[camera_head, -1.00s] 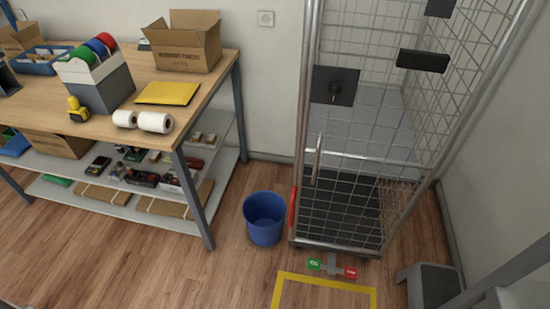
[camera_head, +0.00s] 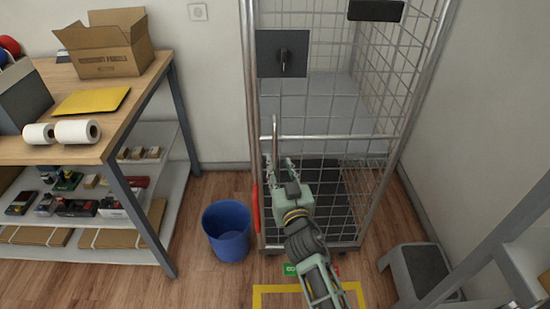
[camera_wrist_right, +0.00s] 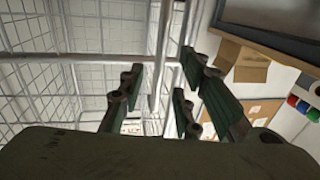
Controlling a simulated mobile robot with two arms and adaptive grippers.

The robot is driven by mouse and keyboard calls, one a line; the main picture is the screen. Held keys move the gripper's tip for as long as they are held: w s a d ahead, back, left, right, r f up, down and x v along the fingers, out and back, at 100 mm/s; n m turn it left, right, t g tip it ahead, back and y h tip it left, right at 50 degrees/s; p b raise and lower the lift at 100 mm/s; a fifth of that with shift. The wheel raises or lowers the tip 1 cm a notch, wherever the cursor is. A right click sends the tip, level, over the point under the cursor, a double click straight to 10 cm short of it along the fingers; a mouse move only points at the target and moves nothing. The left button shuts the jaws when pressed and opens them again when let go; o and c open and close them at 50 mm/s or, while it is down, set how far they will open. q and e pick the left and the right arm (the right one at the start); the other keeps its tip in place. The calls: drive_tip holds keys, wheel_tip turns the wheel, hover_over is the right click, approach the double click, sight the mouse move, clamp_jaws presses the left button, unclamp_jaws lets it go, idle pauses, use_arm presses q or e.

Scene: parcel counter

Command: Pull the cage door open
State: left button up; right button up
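The cage door (camera_head: 328,187) is a grey wire-mesh front on a tall metal roll cage, and it looks closed. A vertical bar handle (camera_head: 275,136) stands at its left side, near the horizontal rail. My right gripper (camera_head: 281,164) is at the lower end of this handle, partly covering the door mesh. In the right wrist view the fingers (camera_wrist_right: 155,90) are spread apart, with a vertical bar, likely the handle (camera_wrist_right: 163,45), between or just beyond them. I cannot tell whether they touch it. My left gripper is out of view.
A dark latch plate (camera_head: 270,53) sits above the handle. A blue bin (camera_head: 227,232) stands left of the cage and a grey step stool (camera_head: 420,270) to the right. A workbench (camera_head: 140,88) fills the left. Yellow tape (camera_head: 257,297) marks the floor in front.

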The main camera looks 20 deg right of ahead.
sight(276, 155)
drive_tip(key=w, duration=0.6)
drive_tip(key=shift+w+d, duration=0.3)
drive_tip(key=shift+w, duration=0.05)
clamp_jaws()
